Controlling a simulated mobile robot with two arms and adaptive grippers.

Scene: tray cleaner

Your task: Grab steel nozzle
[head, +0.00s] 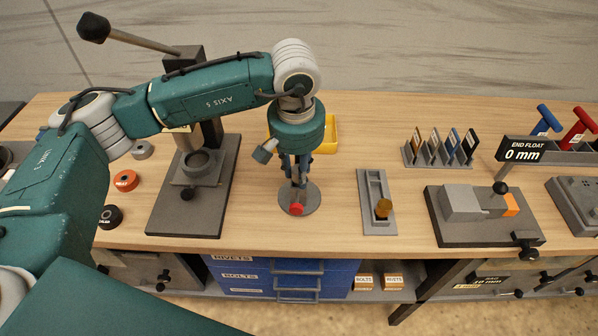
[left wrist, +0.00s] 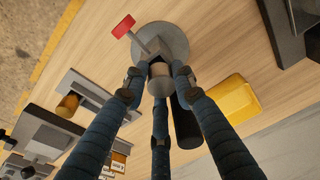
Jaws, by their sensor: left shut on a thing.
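The steel nozzle (left wrist: 160,84) is a short grey cylinder with a tan end in the left wrist view. It is at a round grey base (left wrist: 172,38) with a red tab (left wrist: 124,27) on a short arm. My left gripper (head: 297,180) points down over this base (head: 311,199) in the head view. Its blue fingers are closed around the nozzle, which they mostly hide in the head view. I cannot tell whether the nozzle is clear of the base. My right gripper is in neither view.
A dark press stand (head: 213,215) is to the left. A grey tray with a brass knob (head: 384,208) and a clamp block (head: 462,232) are to the right. Bare wood lies around the round base.

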